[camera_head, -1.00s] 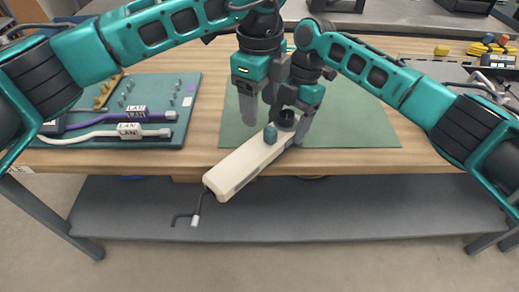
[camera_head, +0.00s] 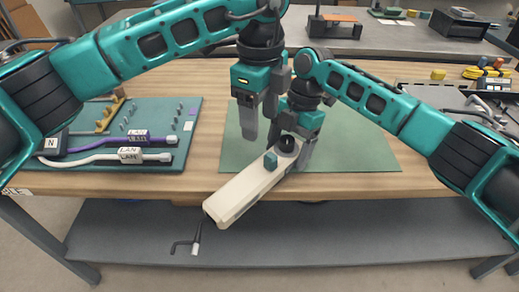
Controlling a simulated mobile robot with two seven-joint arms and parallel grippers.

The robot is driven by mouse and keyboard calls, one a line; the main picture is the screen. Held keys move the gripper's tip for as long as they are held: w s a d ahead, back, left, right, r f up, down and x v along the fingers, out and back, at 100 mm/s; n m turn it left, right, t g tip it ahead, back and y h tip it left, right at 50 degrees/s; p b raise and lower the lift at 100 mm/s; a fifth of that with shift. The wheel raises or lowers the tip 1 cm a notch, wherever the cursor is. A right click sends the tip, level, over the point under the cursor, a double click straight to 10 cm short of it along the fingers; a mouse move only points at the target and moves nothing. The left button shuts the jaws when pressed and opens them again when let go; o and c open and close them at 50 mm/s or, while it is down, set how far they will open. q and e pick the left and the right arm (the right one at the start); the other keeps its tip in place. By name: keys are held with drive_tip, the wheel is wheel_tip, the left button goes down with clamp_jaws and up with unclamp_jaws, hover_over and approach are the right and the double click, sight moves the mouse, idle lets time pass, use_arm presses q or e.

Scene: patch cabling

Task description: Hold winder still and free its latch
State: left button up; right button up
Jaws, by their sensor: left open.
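The winder (camera_head: 238,195) is a long cream-coloured body with a black round knob (camera_head: 287,145) at its far end and a small teal latch (camera_head: 270,160) on top. It lies slantwise, its near end sticking out past the table's front edge. A dark cable end (camera_head: 196,236) hangs from the near end. My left gripper (camera_head: 260,125) is open, pointing down just above and behind the teal latch, apart from it. My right gripper (camera_head: 294,141) is shut on the winder's far end beside the black knob. Its contact is partly hidden.
A green mat (camera_head: 355,150) lies under the grippers on the wooden table. At left a teal board (camera_head: 85,165) carries pegs and LAN-labelled cables (camera_head: 120,145). A grey tray (camera_head: 440,100) is at right. A grey shelf (camera_head: 300,235) runs below the table.

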drive_tip(key=o, duration=0.3)
